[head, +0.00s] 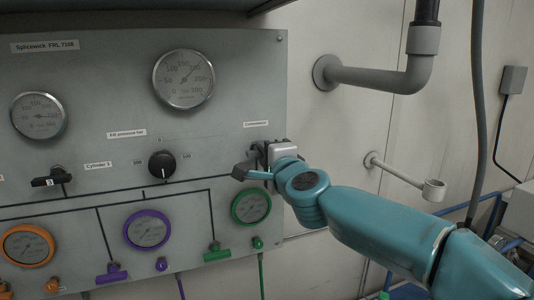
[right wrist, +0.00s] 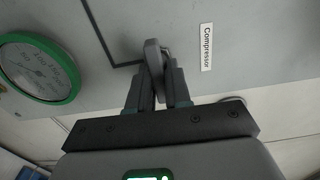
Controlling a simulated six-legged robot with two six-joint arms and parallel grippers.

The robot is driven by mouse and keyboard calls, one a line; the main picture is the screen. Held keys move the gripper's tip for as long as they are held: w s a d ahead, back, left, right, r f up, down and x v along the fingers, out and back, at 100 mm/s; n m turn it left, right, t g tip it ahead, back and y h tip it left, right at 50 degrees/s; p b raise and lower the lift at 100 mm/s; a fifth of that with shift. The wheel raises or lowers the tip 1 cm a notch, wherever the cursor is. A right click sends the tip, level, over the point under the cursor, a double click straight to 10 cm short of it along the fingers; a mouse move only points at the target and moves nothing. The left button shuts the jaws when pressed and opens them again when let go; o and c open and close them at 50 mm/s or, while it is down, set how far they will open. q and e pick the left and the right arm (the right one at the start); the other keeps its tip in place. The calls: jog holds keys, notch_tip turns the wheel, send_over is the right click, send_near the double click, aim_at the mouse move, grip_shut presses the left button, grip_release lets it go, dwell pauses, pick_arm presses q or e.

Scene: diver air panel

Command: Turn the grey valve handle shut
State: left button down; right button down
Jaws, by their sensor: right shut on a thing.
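The grey valve handle (right wrist: 153,57) shows in the right wrist view, standing out from the panel beside the label "Compressor" (right wrist: 207,47). My right gripper (right wrist: 156,86) is shut on it, with one finger on each side. In the head view, my right gripper (head: 259,157) is at the right edge of the grey panel (head: 110,75), just below the same label (head: 256,124). There the gripper mostly hides the handle, and its exact turn is hard to tell. My left gripper is not in view.
A green-rimmed gauge (head: 250,207) sits just below my right gripper. A black knob (head: 162,164) and a black handle (head: 53,179) are farther left. Purple (head: 111,273) and green (head: 217,252) valve handles are lower down. A grey pipe (head: 370,78) juts from the wall at right.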

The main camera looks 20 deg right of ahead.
jog(key=c, duration=1.2)
grip_release()
jog(key=shift+a+r, duration=0.1)
jog(key=shift+r, duration=0.05)
jog(key=shift+o, duration=0.3)
jog(key=shift+w+a, duration=0.2)
jog(key=shift+w, duration=0.1)
jog(key=shift+s+d, duration=0.25)
jog(key=shift+s, duration=0.1)
jog(key=s, duration=1.5)
jog(key=shift+s+b, duration=0.35)
jog(key=shift+b, duration=0.1)
jog(key=shift+d, duration=0.15)
